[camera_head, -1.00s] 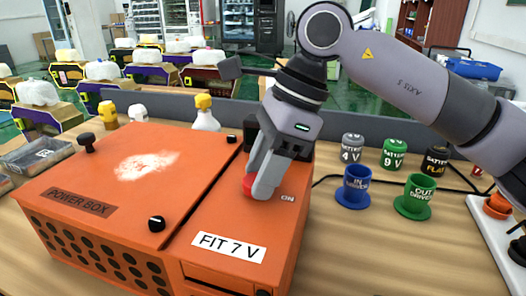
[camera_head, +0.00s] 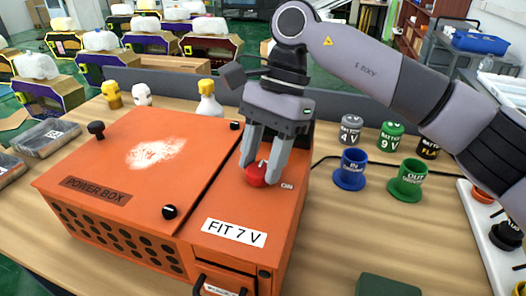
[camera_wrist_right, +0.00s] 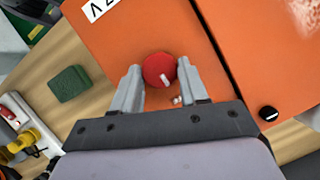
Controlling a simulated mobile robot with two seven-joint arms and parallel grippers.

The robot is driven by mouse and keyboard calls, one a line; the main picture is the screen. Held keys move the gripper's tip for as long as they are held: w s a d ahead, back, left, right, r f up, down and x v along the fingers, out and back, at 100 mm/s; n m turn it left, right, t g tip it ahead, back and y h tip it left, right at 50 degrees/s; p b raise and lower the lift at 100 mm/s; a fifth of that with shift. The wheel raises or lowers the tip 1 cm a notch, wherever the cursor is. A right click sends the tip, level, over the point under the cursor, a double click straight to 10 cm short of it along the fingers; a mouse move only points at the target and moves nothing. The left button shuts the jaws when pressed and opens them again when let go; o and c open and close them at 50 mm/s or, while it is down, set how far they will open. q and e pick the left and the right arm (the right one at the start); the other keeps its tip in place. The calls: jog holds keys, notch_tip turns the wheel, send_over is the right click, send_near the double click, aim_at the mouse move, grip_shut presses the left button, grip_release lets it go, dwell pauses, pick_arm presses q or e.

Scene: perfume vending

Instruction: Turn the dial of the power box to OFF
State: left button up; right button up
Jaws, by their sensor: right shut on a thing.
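The orange power box (camera_head: 130,205) stands on the wooden table. Its red dial (camera_head: 257,177) is on the narrower right top panel, with the letters "ON" beside it. My right gripper (camera_head: 259,172) comes down from above, with one finger on each side of the dial, shut on it. In the right wrist view the dial (camera_wrist_right: 157,66) sits between the fingertips, and its white mark points roughly toward the small white letters beside it. No OFF label is readable. My left gripper is not in view.
A black knob (camera_head: 169,212) and a black handle (camera_head: 220,284) are also on the box. Blue (camera_head: 349,177) and green (camera_head: 407,186) cups and several batteries stand to the right. A dark green block (camera_head: 385,286) lies at the front. Table between is clear.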

dwell(0.5)
jog(key=o, duration=1.1)
jog(key=shift+c, duration=0.2)
jog(key=shift+r, duration=0.1)
jog(key=v, duration=0.7)
